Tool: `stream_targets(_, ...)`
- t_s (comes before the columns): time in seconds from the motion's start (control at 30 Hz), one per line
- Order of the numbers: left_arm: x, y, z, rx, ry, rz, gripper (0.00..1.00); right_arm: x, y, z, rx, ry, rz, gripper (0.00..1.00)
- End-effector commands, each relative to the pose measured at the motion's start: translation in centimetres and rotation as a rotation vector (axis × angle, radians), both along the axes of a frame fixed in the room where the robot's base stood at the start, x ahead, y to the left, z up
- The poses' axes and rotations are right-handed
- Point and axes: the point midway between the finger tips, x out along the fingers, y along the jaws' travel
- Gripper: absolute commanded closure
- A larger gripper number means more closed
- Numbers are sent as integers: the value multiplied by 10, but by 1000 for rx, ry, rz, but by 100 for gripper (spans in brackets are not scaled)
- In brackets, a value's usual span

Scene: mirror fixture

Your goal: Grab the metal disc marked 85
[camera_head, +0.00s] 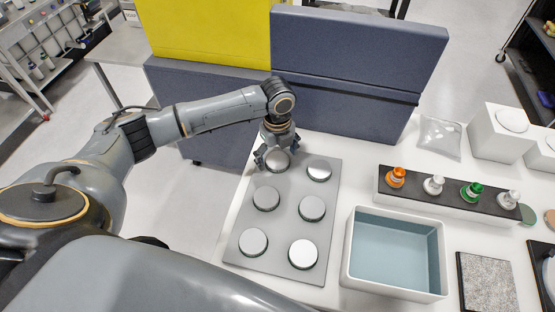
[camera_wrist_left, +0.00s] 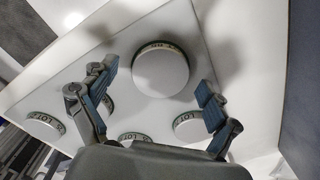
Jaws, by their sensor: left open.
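My left gripper (camera_head: 272,160) is open, pointing down over the far-left metal disc (camera_head: 278,161) on a grey plate (camera_head: 286,224). In the left wrist view this large round disc (camera_wrist_left: 160,68) lies between the two open blue-padded fingers, with no visible contact. Its rim bears small print that I cannot read. Other similar discs stand in two columns: far right (camera_head: 319,170), middle left (camera_head: 266,198), middle right (camera_head: 312,208), near left (camera_head: 253,242) and near right (camera_head: 303,254). I cannot tell which one is marked 85. My right gripper is not in view.
A white bin with a blue-grey inside (camera_head: 347,262) stands right of the plate. Behind it, a dark-topped rack (camera_head: 452,199) holds several small capped bottles. A blue-grey partition (camera_head: 355,70) rises behind the gripper. A clear bag (camera_head: 440,137) lies at the back.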

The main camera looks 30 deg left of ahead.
Motion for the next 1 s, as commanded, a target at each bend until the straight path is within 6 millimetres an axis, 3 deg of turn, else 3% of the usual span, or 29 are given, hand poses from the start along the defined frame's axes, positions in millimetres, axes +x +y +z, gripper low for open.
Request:
stream_targets(0.03,0,0,0,0,0,0,12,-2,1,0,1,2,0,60)
stream_targets(0.07,0,0,0,0,0,0,18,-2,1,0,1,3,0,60)
stream_targets(0.33,0,0,1,0,0,1,73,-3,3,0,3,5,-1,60)
stream_targets(0.73,1,0,6,0,-2,1,75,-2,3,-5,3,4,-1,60)
stream_targets(0.93,2,0,28,0,-7,1,75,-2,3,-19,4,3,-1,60)
stream_targets(1.0,-3,-9,41,-4,-5,-3,75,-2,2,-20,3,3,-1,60)
